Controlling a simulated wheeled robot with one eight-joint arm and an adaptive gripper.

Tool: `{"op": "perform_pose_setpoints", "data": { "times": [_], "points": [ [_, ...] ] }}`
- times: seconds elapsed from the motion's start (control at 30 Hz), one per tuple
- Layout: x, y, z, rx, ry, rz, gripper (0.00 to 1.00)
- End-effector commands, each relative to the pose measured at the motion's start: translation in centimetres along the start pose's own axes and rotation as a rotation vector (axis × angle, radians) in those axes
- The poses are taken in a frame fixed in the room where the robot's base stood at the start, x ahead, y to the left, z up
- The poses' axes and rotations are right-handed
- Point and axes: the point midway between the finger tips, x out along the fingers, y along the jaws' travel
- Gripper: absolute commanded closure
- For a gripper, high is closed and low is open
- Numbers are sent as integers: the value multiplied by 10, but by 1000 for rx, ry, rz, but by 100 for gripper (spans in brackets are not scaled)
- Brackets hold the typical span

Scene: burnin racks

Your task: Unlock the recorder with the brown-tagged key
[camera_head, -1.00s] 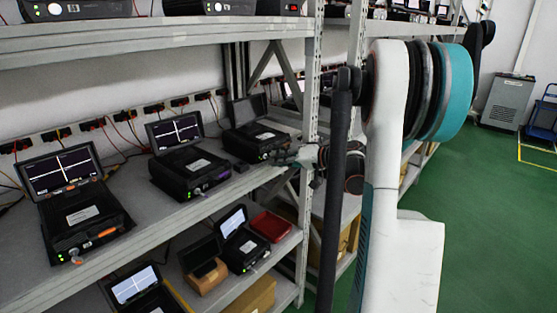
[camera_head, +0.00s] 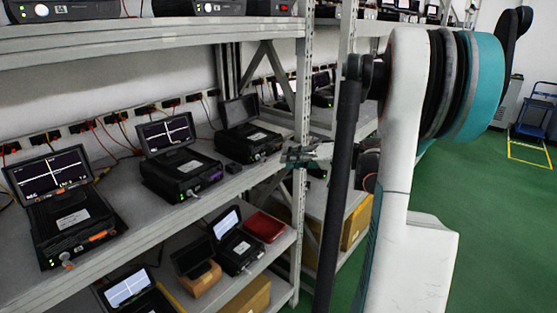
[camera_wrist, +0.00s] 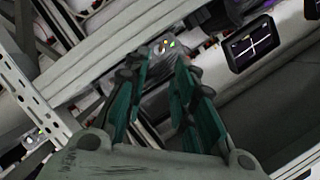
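Several black recorders with raised screens stand on the middle shelf: one at the left (camera_head: 75,218), one in the centre (camera_head: 180,172) and one at the right (camera_head: 248,138) with a dark screen. Small metal pieces stick out at their front edges, too small to identify surely as keys. No brown tag can be made out. My gripper (camera_head: 308,158) is by the rack's upright post, right of the right recorder and apart from it. In the wrist view my gripper's teal fingers (camera_wrist: 160,88) are spread with nothing clearly held between them.
The lower shelf holds a small recorder (camera_head: 238,246), a red tray (camera_head: 264,227) and cardboard boxes. The perforated rack post (camera_head: 301,110) stands close to my gripper. A blue cart (camera_head: 535,118) stands on open green floor at the right.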

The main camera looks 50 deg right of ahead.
Motion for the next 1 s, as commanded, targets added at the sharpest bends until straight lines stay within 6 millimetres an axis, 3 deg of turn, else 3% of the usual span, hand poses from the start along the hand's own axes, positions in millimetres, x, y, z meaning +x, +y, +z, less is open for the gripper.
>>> {"op": "perform_pose_setpoints", "data": {
  "times": [0.1,0.3,1.0],
  "points": [
    [-21,0,0,1,2,2,76],
    [-39,0,0,0,0,0,76],
    [-39,0,1,-2,-9,4,76]
  ]
}}
